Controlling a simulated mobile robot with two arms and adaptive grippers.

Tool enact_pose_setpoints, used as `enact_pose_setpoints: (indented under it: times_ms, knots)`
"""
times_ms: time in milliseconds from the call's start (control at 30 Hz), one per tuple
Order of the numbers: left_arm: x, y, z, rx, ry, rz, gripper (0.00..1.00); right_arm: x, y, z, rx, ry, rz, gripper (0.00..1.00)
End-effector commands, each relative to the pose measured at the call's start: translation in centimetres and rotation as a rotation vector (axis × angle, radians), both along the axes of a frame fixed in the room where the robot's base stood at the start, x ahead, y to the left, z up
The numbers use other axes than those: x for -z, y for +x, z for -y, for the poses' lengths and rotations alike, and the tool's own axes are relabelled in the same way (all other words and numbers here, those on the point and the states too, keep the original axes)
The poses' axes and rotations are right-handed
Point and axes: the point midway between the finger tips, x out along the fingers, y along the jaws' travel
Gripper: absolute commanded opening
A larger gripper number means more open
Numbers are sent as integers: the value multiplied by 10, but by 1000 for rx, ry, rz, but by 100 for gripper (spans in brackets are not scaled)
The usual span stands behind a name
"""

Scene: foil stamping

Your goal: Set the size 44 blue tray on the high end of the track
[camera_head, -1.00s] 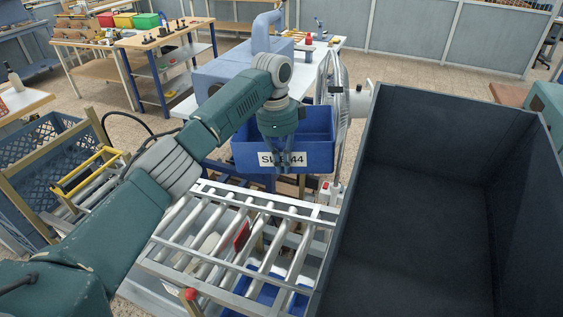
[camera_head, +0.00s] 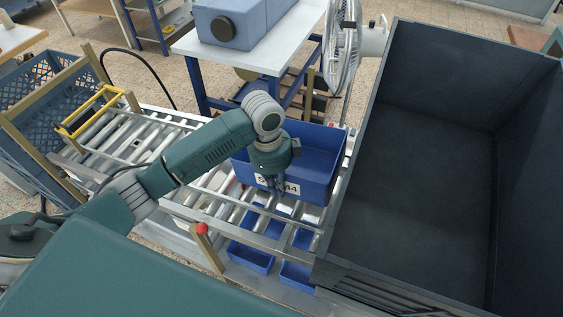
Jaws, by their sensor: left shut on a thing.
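The blue tray (camera_head: 316,154) has a white label on its near wall; the gripper hides part of the lettering, and "44" shows. My left gripper (camera_head: 277,190) is shut on the tray's near wall, in front of the label. The tray is over the far right part of the roller track (camera_head: 222,183), close to the dark bin; whether it touches the rollers I cannot tell. My right gripper is not in view.
A large dark open bin (camera_head: 415,170) stands right of the track. Other blue trays (camera_head: 250,257) lie below the rollers. A fan (camera_head: 343,45) and a white table (camera_head: 262,55) stand behind. A yellow-handled frame (camera_head: 92,112) stands at the left end.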

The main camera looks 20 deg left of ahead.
Motion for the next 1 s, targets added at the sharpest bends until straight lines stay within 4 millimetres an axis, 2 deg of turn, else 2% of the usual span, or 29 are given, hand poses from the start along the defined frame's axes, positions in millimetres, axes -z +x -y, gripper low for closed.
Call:
enact_pose_setpoints:
  times_ms: [467, 1000]
  knots:
    - [2, -2, 1, 7, -3, 4, 0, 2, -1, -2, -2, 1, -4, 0]
    - [59, -2, 8, 8, -3, 4, 0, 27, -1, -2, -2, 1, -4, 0]
